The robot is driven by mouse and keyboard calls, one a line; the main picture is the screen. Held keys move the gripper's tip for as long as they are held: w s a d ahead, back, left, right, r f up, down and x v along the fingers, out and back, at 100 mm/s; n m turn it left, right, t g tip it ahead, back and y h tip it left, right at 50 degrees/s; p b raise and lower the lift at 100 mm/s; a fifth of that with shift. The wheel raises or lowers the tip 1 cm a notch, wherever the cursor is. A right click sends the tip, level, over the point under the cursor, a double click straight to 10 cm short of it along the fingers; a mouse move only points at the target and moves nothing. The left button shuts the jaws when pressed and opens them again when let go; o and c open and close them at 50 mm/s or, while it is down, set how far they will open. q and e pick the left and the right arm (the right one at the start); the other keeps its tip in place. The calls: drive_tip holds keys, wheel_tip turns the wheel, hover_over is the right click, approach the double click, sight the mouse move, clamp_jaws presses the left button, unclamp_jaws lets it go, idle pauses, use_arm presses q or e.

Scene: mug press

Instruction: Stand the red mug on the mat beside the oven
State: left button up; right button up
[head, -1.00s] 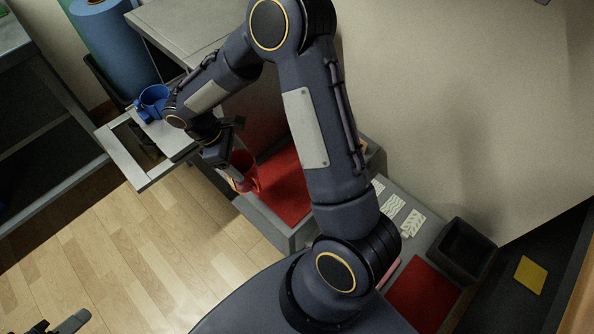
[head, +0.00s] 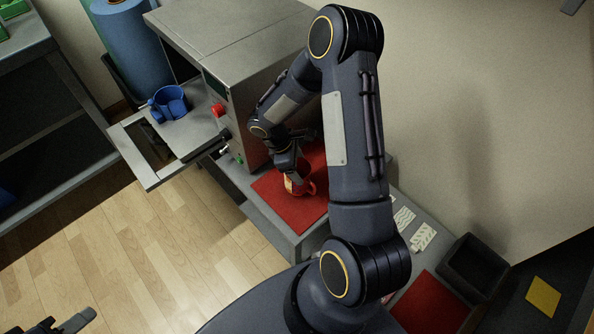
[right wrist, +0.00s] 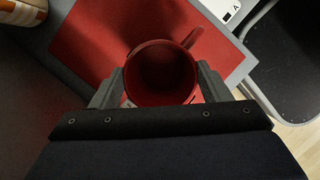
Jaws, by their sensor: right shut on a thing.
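The red mug (head: 303,188) is upright or nearly so over the red mat (head: 298,217) beside the grey oven (head: 228,48). I cannot tell whether its base touches the mat. My right gripper (head: 293,176) is shut on the mug. In the right wrist view the mug (right wrist: 162,70) is between the two fingers, open end toward the camera, handle to the upper right. The mat (right wrist: 95,35) shows behind it there. My left gripper (head: 72,322) shows only partly at the lower left corner, away from the mug; its jaws are unclear.
The oven's door (head: 150,180) is folded out, and a blue mug (head: 169,102) stands near the opening. A red knob (head: 218,110) is on the oven's front. A second red mat (head: 430,303) and a dark bin (head: 470,263) are at the lower right. A blue roll (head: 130,45) stands behind.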

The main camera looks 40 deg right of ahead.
sight(304, 169)
drive_tip(key=shift+f, duration=1.35)
drive_tip(key=shift+a+f+b, duration=0.1)
drive_tip(key=shift+f+b, duration=0.1)
drive_tip(key=shift+b, duration=0.15)
drive_tip(key=o, duration=1.6)
drive_tip(key=shift+c, duration=0.2)
drive_tip(key=shift+r, duration=0.15)
